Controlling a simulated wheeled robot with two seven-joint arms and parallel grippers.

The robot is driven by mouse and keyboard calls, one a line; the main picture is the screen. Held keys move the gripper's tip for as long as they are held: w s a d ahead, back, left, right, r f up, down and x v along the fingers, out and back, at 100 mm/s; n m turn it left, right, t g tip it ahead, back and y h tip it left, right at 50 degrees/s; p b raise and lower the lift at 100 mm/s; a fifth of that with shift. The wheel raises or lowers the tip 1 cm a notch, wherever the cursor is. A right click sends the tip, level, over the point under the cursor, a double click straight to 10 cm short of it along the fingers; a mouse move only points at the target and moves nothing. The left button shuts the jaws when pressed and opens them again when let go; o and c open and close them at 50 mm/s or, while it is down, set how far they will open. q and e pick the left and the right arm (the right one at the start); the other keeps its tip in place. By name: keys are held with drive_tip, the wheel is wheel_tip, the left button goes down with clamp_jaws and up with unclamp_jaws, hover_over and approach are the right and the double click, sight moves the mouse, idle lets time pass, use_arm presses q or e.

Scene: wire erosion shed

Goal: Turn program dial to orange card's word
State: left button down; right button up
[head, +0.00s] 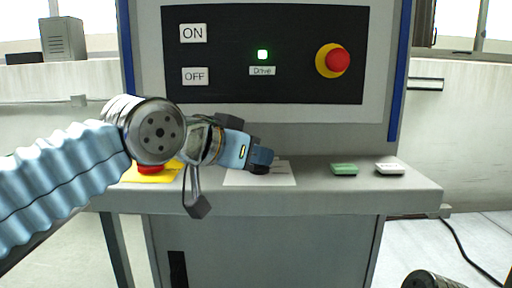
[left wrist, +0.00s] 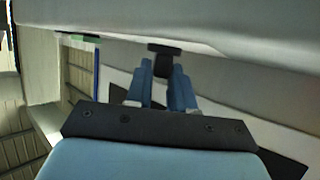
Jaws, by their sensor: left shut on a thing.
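The program dial (head: 259,170) is a small dark knob on a white plate (head: 286,178) on the grey console shelf. My left gripper (head: 261,159) reaches it from the left and above, with its fingers shut on the dial. In the left wrist view, the blue fingers (left wrist: 164,76) close around the dark dial (left wrist: 163,49). The gripper hides much of the plate; its words and the dial's pointing direction cannot be read. I see no orange card in either view. My right gripper is not in view.
A red button (head: 150,169) on a yellow base (head: 152,179) is partly behind my left arm. A green block (head: 344,169) and a white block (head: 389,169) lie on the shelf's right.

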use_arm(q)
drive_tip(key=shift+w+a+m+g+h, duration=0.15)
drive_tip(key=shift+m+g+h, duration=0.75)
drive_tip(key=shift+m, duration=0.2)
drive_tip(key=c, duration=1.1)
unclamp_jaws()
drive_tip(key=shift+o, duration=0.2)
drive_tip(key=v, duration=1.4)
drive_tip(key=shift+b, duration=0.3)
drive_tip(key=shift+w, duration=0.1)
